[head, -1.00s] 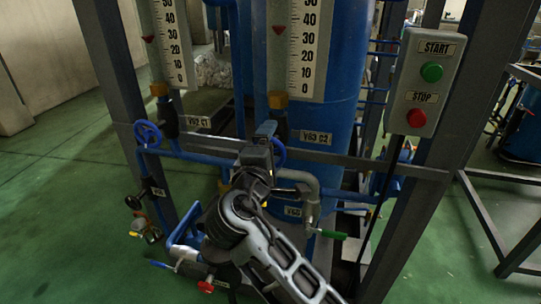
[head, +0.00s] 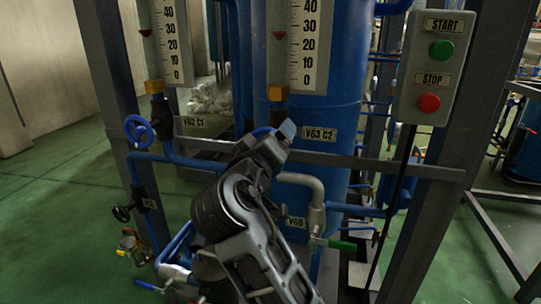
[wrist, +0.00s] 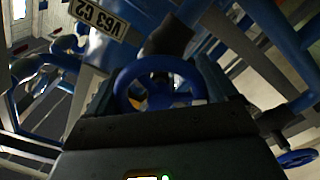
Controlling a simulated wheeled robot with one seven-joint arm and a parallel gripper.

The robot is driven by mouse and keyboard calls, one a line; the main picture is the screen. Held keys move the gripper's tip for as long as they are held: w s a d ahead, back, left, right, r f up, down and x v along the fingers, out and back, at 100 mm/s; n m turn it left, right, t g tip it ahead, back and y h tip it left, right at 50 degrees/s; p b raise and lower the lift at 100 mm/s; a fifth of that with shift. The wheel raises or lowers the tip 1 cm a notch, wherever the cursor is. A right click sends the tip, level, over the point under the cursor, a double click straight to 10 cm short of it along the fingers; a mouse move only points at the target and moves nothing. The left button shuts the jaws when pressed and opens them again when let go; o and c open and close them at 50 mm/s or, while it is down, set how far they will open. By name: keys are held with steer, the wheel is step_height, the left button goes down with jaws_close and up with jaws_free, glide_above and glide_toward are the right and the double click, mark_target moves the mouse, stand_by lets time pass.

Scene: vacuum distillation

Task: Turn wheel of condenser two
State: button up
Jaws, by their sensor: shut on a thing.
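The blue handwheel of condenser two sits by the "V63 C2" label (head: 320,135), below the right-hand gauge. In the head view only a small blue arc of this wheel (head: 262,131) shows, and my gripper hides the rest. In the wrist view the wheel (wrist: 122,88) lies between the two jaws. My gripper (head: 278,140) is shut on the wheel, with one jaw on each side of its rim. Its jaws also show in the wrist view (wrist: 160,85).
A similar blue wheel (head: 138,131) stands left, by the "V63 C1" label (head: 195,122). A grey crossbar (head: 400,168) runs just below the wheels. A green-handled valve (head: 340,245) sits lower right. The start/stop box (head: 430,70) is on the right post.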

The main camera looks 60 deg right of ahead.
steer(key=shift+f+m+b, duration=0.2)
steer(key=shift+m+b, duration=0.8)
steer(key=shift+m, duration=0.1)
steer(key=o, duration=0.8)
steer(key=shift+r, duration=0.15)
steer(key=shift+a, duration=0.15)
steer(key=v, duration=0.7)
steer(key=shift+s+a, duration=0.15)
steer(key=shift+a, duration=0.1)
